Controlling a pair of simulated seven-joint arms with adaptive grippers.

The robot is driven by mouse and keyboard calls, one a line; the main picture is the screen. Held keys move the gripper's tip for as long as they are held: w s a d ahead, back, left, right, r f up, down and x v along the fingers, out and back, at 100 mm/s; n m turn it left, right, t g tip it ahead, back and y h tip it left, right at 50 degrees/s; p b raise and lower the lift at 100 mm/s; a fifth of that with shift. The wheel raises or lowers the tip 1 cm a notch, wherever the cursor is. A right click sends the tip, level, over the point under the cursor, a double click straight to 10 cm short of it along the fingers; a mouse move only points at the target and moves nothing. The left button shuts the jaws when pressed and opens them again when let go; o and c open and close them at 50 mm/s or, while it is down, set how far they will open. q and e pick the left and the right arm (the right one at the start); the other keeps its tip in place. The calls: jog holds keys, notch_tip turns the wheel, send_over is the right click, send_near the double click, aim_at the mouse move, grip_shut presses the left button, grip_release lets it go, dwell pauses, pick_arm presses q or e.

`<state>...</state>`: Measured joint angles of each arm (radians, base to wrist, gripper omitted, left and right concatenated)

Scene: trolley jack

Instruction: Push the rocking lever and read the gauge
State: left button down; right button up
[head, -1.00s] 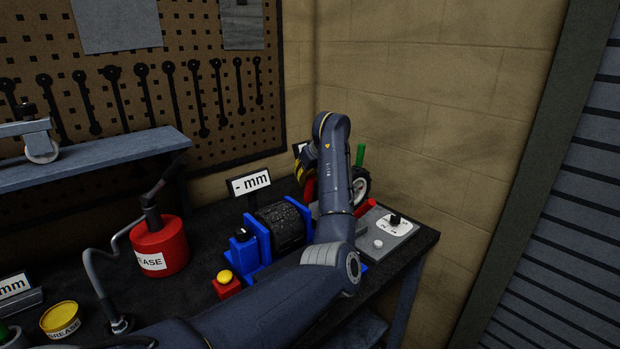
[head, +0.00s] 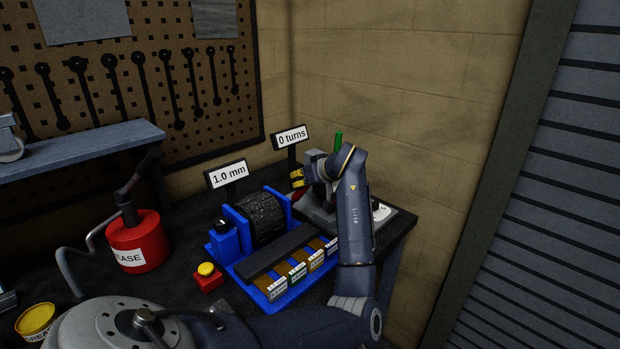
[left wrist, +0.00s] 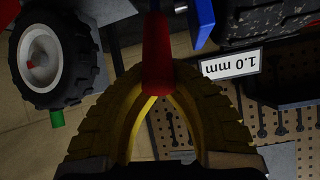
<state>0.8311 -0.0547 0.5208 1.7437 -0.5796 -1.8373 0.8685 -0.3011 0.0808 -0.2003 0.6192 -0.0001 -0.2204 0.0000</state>
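A red lever (left wrist: 157,50) shows in the left wrist view, its end at my left fingertips; in the head view only a bit of red shows below the fingers. My left gripper (head: 297,178) has yellow fingers that converge in the left wrist view (left wrist: 157,92) and look shut. The lever's end overlaps the tips, so the exact contact is hidden. The gauge display (head: 228,174) reads 1.0 mm and shows upside down in the left wrist view (left wrist: 232,63). It stands behind a blue stand (head: 226,246) holding a black treaded roller (head: 263,216). My right gripper is out of view.
A second sign (head: 292,134) reads 0 turns. A green handle (head: 338,142) stands behind my left wrist. A red grease can (head: 138,243) and yellow button (head: 206,269) are left of the stand. A treaded wheel (left wrist: 60,55) shows in the left wrist view.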

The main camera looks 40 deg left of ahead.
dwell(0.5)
pick_arm(q)
jog(key=a+r, duration=0.2)
jog(key=a, duration=0.1)
jog(key=w+v, duration=0.1)
jog(key=v, duration=0.8)
jog(key=shift+r, duration=0.6)
jog(key=shift+d, duration=0.15)
